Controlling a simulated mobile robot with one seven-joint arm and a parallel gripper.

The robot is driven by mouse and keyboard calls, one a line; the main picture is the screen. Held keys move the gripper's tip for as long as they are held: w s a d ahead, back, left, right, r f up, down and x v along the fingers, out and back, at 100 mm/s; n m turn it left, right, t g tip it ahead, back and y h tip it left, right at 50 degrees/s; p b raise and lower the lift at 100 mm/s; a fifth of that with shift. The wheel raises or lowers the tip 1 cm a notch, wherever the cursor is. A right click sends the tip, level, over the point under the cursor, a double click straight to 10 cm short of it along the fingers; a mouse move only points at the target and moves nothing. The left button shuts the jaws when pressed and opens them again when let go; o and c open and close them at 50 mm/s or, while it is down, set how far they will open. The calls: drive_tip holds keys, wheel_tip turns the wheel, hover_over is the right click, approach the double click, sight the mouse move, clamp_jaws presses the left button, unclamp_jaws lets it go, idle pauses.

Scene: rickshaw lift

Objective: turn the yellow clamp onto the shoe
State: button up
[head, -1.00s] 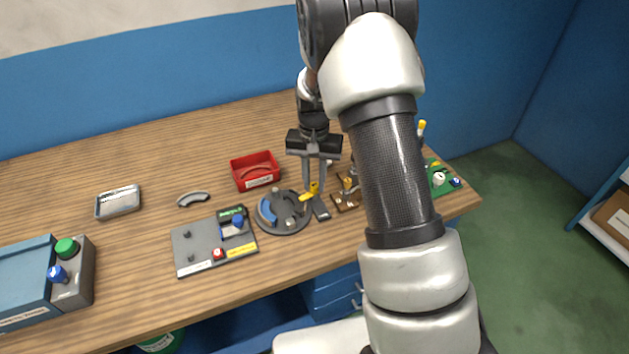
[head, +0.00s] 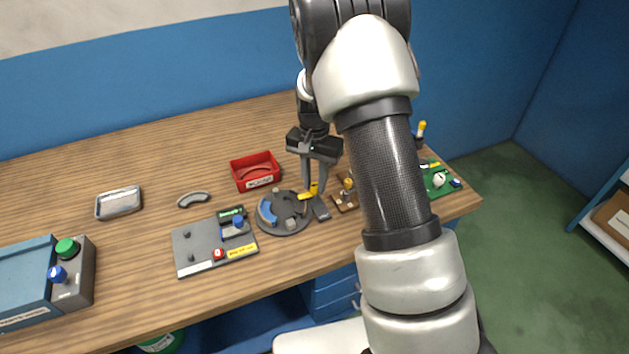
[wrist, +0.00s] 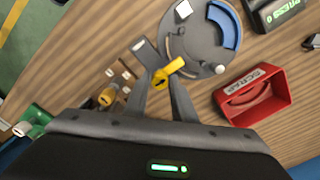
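The yellow clamp (head: 312,190) is at the right edge of the round grey plate (head: 289,227). My gripper (head: 312,192) points down at it, and the fingertips sit at either side of its lever. In the wrist view the clamp (wrist: 170,71) shows between the fingertips (wrist: 163,83), which look shut on it. A blue curved shoe (head: 266,212) lies on the plate's left side and also shows in the wrist view (wrist: 224,24). The fingers partly hide the clamp, so its exact contact with any shoe is unclear.
A red scrap bin (head: 236,175) with a curved piece inside stands behind the plate. A grey fixture board (head: 199,259) is to the left. A loose grey arc (head: 193,199) and a metal tray (head: 119,203) lie further left. A brown block (head: 345,206) is close on the right.

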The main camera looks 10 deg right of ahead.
sight(315, 185)
drive_tip(key=o, duration=0.3)
drive_tip(key=shift+r, duration=0.15)
wheel_tip(315, 185, up, 17)
drive_tip(key=shift+p, duration=0.4)
drive_tip(key=shift+r, duration=0.2)
drive_tip(key=s+r+n+t+p, duration=0.3)
drive_tip(key=s+r+n, duration=0.1)
drive_tip(key=s+r, duration=1)
drive_tip(key=s+r+n+t+p, duration=0.1)
drive_tip(key=s+n+t+p, duration=0.1)
drive_tip(key=s, duration=1.1)
drive_tip(key=shift+n+t, duration=0.3)
drive_tip(key=shift+n, duration=0.2)
